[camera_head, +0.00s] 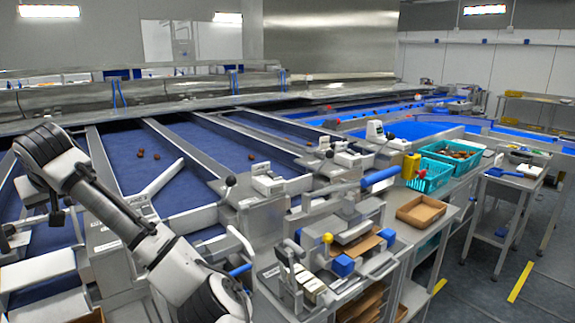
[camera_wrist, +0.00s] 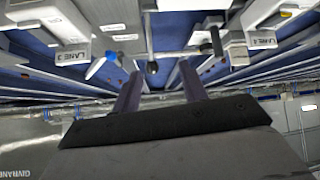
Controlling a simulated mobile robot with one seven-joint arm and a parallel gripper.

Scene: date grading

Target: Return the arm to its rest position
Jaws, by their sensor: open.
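My arm (camera_head: 135,230) rises from the bottom centre of the head view to a bent joint at the left, above the blue lanes. My gripper (camera_wrist: 160,82) shows in the wrist view as two dark fingers, spread apart with nothing between them. I cannot clearly make out its fingertips in the head view. The wrist view looks along the lanes, with a Lane 3 label (camera_wrist: 73,56) at left and a Lane 4 label (camera_wrist: 262,42) at right beyond the fingers.
Blue sorting lanes (camera_head: 215,147) with metal dividers fill the left and middle; a few brown dates (camera_head: 141,153) lie there. A bench at right holds teal crates (camera_head: 428,178) and a shallow brown tray (camera_head: 421,211). Levers and fixtures (camera_head: 296,277) stand close right of my arm. Open floor (camera_head: 490,285) lies far right.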

